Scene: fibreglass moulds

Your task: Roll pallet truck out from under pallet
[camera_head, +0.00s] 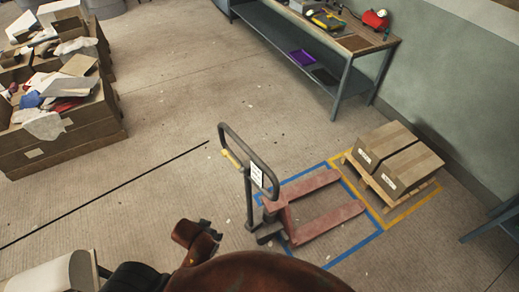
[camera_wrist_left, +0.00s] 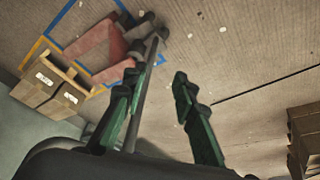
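The pallet truck has a dark upright handle with a loop (camera_head: 248,160) and two red forks (camera_head: 318,188). It stands inside a blue floor outline. The pallet (camera_head: 412,203) carries two brown cartons (camera_head: 398,158) inside a yellow outline. The fork tips end near the yellow line, apart from the pallet's visible side. My left gripper (camera_head: 212,234) is left of and below the handle loop. In the left wrist view its green fingers (camera_wrist_left: 158,80) are spread. A dark handle bar (camera_wrist_left: 142,97) passes beside the left-hand finger, with no clear grip. My right gripper is out of view.
A workbench (camera_head: 345,50) with tools and a red machine stands along the back wall. Brown bins (camera_head: 68,130) full of scrap stand at the left. Bare floor (camera_head: 175,120) lies between the bins and the truck.

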